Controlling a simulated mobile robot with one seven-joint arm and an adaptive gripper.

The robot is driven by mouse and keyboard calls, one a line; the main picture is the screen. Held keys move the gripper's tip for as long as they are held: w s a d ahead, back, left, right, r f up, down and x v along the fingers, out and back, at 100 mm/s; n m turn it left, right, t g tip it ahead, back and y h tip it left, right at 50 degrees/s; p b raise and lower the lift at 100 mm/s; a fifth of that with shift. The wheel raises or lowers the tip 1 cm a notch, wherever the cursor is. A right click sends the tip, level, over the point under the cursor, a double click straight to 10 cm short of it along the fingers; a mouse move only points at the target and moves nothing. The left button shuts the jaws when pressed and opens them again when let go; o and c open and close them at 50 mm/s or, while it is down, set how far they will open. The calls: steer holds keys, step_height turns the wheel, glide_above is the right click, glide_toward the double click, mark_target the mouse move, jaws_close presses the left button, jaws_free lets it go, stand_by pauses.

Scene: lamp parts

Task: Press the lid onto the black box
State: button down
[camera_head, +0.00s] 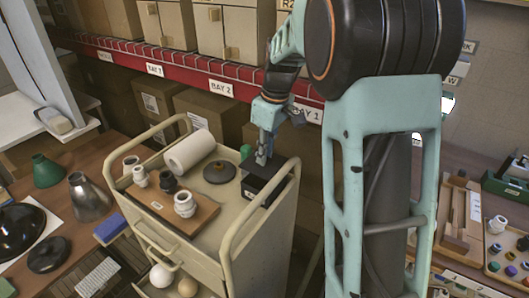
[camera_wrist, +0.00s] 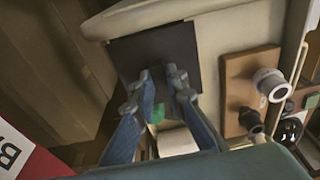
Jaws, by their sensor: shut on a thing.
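The black box (camera_head: 257,196) stands at the right end of the top of a beige cart, beside its rail. The dark, flat, square lid (camera_wrist: 185,42) shows in the wrist view below my fingers and covers the view of the box there. My gripper (camera_head: 262,158) points down over the box, its fingertips at the lid's middle. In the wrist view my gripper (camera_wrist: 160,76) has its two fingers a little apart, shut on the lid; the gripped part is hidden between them. I cannot tell whether the lid is fully seated.
On the cart (camera_head: 232,213) are a white roll (camera_head: 189,152), a dark round disc (camera_head: 219,172), a small green thing (camera_head: 245,151), and a wooden board (camera_head: 167,211) with several fittings. Cart rails run close to the box. A red-edged shelf (camera_head: 185,75) with cartons stands behind.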

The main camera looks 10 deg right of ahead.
mark_target(265, 166)
steer(key=shift+f+b, duration=1.6)
steer(key=shift+f, duration=0.8)
steer(key=c, duration=2.5)
jaws_free()
jaws_close()
steer(key=shift+f+b, duration=0.4)
steer(key=shift+f, duration=0.1)
